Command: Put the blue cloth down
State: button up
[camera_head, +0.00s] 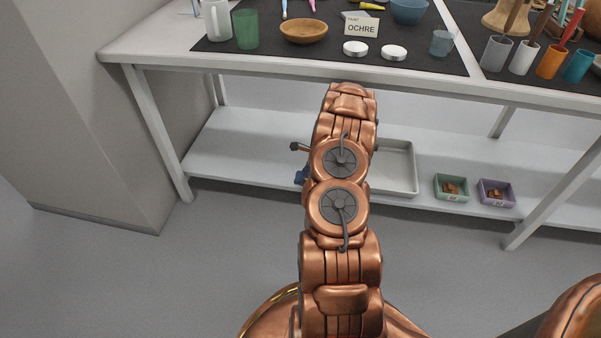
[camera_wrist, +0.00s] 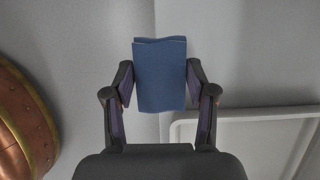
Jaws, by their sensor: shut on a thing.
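The blue cloth (camera_wrist: 160,75) is a folded, upright rectangle in the wrist view. My gripper (camera_wrist: 160,82) is shut on it, with one finger pressed to each side. In the head view only a small blue bit of the cloth (camera_head: 301,176) shows left of my arm, in front of the lower shelf. My arm hides most of the cloth and the gripper there. I cannot tell from these views how far the cloth is above the surface behind it.
The lower shelf (camera_head: 240,150) has free room on its left. A grey tray (camera_head: 398,170), a green bin (camera_head: 451,188) and a purple bin (camera_head: 496,193) with sherds stand right of my arm. The tabletop (camera_head: 150,45) above holds cups, a bowl and an OCHRE sign.

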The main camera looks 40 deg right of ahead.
jog(key=shift+w+d+f+b, duration=0.1)
jog(key=shift+w+d+b, duration=0.3)
jog(key=shift+w, duration=0.55)
jog(key=shift+w+d+f+b, duration=0.15)
jog(key=shift+w+d, duration=0.45)
jog(key=shift+w, duration=0.35)
jog(key=shift+w+d+f+b, duration=0.1)
jog(key=shift+w+d+b, duration=0.3)
jog(key=shift+w, duration=0.55)
jog(key=shift+w+d+f, duration=0.1)
jog(key=shift+w+d, duration=0.05)
jog(key=shift+d, duration=0.05)
notch_tip(320, 180, down, 3)
jog(key=shift+f+b, duration=0.2)
jog(key=shift+b, duration=0.75)
jog(key=shift+a+r, duration=0.1)
jog(key=o, duration=1)
